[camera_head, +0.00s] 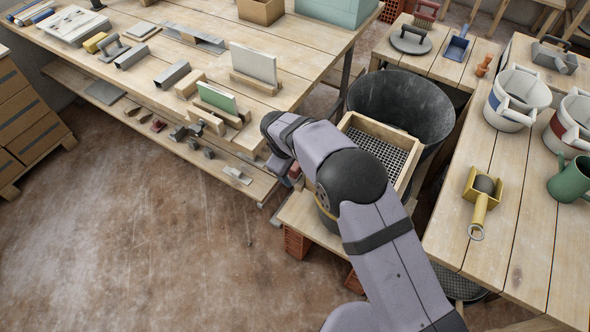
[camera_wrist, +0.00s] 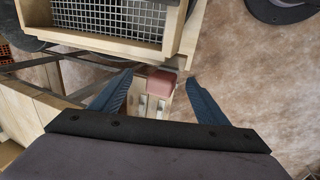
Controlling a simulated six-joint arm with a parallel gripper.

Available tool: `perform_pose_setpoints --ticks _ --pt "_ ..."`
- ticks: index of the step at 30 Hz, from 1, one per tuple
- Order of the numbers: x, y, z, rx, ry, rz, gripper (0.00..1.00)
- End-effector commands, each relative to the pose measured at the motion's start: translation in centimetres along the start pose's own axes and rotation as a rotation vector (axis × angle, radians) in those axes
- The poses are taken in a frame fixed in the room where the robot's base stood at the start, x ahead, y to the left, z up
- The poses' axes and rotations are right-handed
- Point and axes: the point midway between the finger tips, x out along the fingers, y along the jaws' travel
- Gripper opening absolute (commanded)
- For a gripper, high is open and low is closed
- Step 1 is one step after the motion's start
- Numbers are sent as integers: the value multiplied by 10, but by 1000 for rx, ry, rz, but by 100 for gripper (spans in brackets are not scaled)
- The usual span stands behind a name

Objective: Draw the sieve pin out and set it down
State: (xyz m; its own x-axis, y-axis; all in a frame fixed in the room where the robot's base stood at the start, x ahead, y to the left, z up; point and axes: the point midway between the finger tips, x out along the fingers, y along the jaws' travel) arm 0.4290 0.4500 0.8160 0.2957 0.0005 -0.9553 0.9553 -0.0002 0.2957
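The sieve (camera_head: 413,163), a square wooden frame with a wire mesh, sits beside a black tub. Its frame and mesh (camera_wrist: 105,38) fill the top of the wrist view. A red block-like end (camera_wrist: 161,83), which looks like the sieve pin's grip, sticks out below the frame; a small red patch (camera_head: 294,172) shows beside my wrist in the head view. My gripper (camera_wrist: 159,75) is open, with one blue finger on each side of the red end and a gap on both sides. The pin's shaft is hidden.
The black tub (camera_head: 400,95) stands behind the sieve. The left workbench (camera_head: 130,88) holds blocks and upright boards. The right table (camera_head: 520,200) holds buckets (camera_head: 517,98), a green mug (camera_head: 570,180) and a yellow holder (camera_head: 480,205), with bare planks between them.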

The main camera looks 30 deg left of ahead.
Motion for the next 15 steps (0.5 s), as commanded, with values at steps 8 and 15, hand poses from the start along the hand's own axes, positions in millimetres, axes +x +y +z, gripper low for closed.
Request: perform_pose_setpoints --ticks 8,15 --pt "0 1 0 0 0 2 14" --pt "-2 3 0 0 2 5 13"
